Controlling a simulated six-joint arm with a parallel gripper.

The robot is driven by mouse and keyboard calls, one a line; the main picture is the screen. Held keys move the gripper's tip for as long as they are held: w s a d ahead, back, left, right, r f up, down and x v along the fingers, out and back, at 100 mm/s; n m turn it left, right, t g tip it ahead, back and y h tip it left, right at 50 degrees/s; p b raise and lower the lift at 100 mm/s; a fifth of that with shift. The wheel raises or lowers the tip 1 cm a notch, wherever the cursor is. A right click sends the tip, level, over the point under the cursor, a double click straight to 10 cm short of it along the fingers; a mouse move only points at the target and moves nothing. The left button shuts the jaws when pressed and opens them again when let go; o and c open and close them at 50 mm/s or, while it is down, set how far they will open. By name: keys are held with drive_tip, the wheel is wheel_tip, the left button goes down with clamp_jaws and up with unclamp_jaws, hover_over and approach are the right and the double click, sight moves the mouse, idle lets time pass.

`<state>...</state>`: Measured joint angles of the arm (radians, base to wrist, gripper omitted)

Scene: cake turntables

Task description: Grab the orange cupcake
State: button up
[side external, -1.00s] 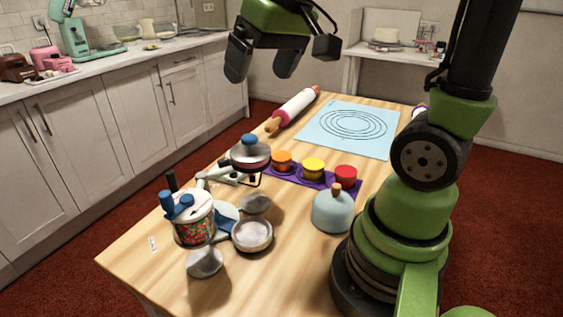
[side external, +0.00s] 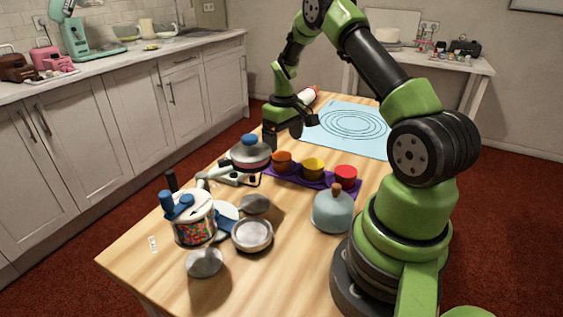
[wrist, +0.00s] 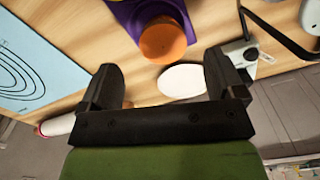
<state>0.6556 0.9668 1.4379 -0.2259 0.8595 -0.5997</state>
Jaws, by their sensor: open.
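The orange cupcake (side external: 282,160) sits at the left end of a purple tray (side external: 330,188), beside a yellow cupcake (side external: 313,168) and a red cupcake (side external: 345,177). My gripper (side external: 283,131) is low over the table, behind the orange cupcake in the side view. It is open and empty. In the wrist view, the orange cupcake (wrist: 163,42) lies ahead of the gap between my two fingers (wrist: 163,75), apart from both. Part of the purple tray (wrist: 118,15) shows behind it.
A pot-like item with a blue knob (side external: 250,152) stands close left of the orange cupcake. A teal dome (side external: 333,211) stands right of the tray. A rolling pin (side external: 309,95) and blue mat (side external: 350,125) lie behind. A white oval (wrist: 182,81) shows between my fingers in the wrist view.

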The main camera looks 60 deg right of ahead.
sight(281, 156)
drive_tip(key=f, duration=0.6)
drive_tip(key=shift+w+a+f, duration=0.1)
drive_tip(key=shift+w+f, duration=0.15)
drive_tip(key=shift+w, duration=0.05)
drive_tip(key=c, duration=1)
